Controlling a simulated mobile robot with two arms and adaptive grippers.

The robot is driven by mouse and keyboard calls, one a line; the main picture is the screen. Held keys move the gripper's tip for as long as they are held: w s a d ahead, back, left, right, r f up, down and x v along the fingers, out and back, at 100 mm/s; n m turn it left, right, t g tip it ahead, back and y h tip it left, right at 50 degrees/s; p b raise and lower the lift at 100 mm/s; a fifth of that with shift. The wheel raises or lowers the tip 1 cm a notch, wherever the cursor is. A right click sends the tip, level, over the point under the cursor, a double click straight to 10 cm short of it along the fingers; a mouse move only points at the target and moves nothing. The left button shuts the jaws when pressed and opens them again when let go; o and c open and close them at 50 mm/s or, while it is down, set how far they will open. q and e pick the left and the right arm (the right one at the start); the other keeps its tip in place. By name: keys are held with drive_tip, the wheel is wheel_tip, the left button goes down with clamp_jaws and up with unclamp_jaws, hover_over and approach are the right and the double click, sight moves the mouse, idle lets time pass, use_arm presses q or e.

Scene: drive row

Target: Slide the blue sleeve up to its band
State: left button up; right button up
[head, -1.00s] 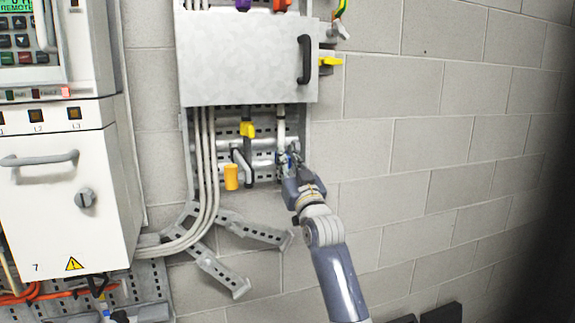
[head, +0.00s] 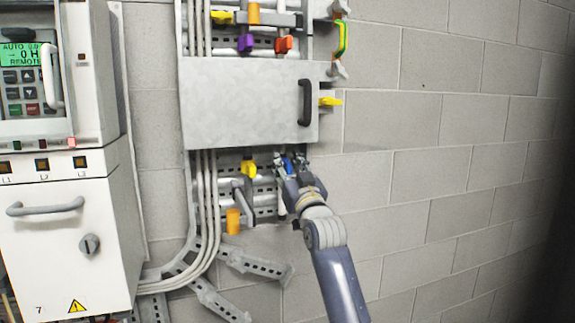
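The blue sleeve (head: 288,164) shows as a small blue patch just below the bottom edge of the grey cover. My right gripper (head: 289,161) reaches up from below, with its fingers on both sides of the sleeve and closed on it. The fingers hide most of the sleeve and the pipe there. I cannot make out the band; the cover or the gripper may hide it. My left gripper is not in view.
The grey cover (head: 245,105) with a black handle (head: 305,102) is directly above my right gripper. A yellow clip (head: 249,168) and an orange grip (head: 233,221) are to its left. A white cabinet (head: 68,235) stands at the left. The wall at right is bare.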

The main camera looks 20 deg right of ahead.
drive_tip(key=shift+s, duration=0.1)
drive_tip(key=v, duration=1.2)
